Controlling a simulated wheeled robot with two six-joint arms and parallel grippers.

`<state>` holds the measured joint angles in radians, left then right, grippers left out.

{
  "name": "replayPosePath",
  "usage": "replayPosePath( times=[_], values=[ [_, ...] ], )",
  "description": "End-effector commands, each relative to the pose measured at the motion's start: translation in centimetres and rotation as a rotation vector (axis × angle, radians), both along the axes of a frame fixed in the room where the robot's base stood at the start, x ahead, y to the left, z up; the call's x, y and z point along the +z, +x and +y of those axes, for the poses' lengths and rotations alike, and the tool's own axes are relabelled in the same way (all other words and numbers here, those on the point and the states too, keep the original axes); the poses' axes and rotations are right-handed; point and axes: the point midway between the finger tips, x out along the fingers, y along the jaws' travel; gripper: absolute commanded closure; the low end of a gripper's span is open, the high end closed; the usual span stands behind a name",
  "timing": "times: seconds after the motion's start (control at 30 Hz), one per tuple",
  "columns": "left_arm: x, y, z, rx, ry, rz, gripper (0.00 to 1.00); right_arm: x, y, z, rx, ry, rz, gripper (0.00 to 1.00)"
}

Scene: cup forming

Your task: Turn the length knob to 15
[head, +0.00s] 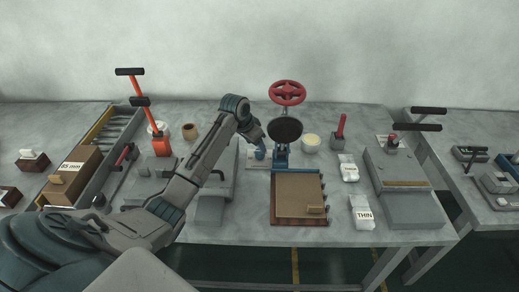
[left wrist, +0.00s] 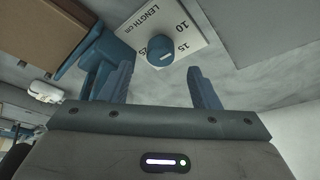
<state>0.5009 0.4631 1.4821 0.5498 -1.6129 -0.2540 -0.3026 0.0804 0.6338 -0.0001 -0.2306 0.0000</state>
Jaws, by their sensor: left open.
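The blue length knob (left wrist: 160,50) sits on a pale dial plate (left wrist: 150,22) printed "LENGTH cm". In the left wrist view the numbers 10 and 15 show to the knob's right, and another number is partly hidden at its left. A short white mark shows on the knob; which number it points to I cannot tell. My left gripper (left wrist: 163,78) is open, its two fingers apart on either side of the knob and not visibly touching it. In the head view my left gripper (head: 259,147) covers most of the knob, and the plate's edge (head: 257,164) shows below. My right gripper is out of view.
Close right of the dial stands a blue press with a red handwheel (head: 287,92) and a dark round plate (head: 285,129). A brown board (head: 299,195) lies in front. White packets (head: 362,212) lie further right, and an orange-handled lever (head: 160,142) stands left.

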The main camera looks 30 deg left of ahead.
Motion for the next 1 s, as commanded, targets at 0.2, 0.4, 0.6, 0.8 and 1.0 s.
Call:
replayPosePath(
  times=[0.2,0.4,0.6,0.8,1.0],
  values=[
    [-3.3,1.3,-0.4,0.001,-0.002,0.003,0.44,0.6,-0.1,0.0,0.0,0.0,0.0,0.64],
    [-4.6,1.9,-0.5,0.0,0.0,0.0,0.44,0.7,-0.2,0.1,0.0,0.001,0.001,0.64],
    [-4.8,1.9,-0.5,-0.001,0.0,0.0,0.44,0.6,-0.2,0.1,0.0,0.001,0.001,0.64],
    [-4.8,1.9,-0.5,0.0,0.001,0.0,0.68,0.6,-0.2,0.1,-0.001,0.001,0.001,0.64],
    [-4.8,1.9,-0.5,-0.001,0.0,0.0,0.89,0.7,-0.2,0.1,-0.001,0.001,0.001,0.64]
  ],
)
